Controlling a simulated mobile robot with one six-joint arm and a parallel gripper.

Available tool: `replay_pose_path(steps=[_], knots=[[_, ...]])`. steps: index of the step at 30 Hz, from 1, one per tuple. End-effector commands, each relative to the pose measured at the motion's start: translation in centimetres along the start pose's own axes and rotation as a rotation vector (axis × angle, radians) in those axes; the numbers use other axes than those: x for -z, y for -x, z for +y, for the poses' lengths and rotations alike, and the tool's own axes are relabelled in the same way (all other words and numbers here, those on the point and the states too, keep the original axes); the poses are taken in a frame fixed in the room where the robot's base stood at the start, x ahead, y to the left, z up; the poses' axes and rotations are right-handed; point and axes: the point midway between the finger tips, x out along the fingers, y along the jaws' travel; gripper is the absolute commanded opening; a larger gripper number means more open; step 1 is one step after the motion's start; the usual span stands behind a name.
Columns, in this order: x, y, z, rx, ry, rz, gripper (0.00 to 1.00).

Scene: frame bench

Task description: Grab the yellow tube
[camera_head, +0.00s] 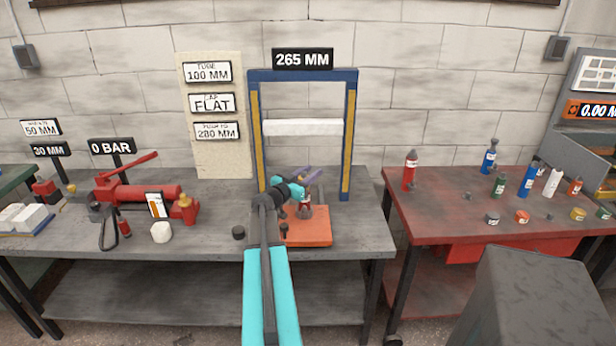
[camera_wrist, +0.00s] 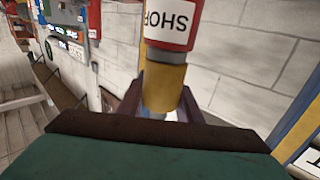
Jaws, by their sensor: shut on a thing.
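My gripper (camera_head: 306,186) is over the orange base plate (camera_head: 308,239) of the blue press frame. In the wrist view its two dark fingers (camera_wrist: 164,97) stand on either side of a yellow tube (camera_wrist: 163,88) and are shut on it.
The blue press frame (camera_head: 351,140) has a white crossbar (camera_head: 303,127) above my gripper. A small dark piece (camera_head: 284,230) is on the plate. A red pump (camera_head: 140,196) stands on the bench to the left. Bottles (camera_head: 410,170) and caps stand on the red table at right.

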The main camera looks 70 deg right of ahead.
Motion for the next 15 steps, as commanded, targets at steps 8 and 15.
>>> replay_pose_path(steps=[8, 15], knots=[[1.1, 0.0, 0.0, 0.0, -0.001, 0.002, 0.03], [3.0, 0.1, 0.0, 0.001, -0.002, 0.002, 0.03]])
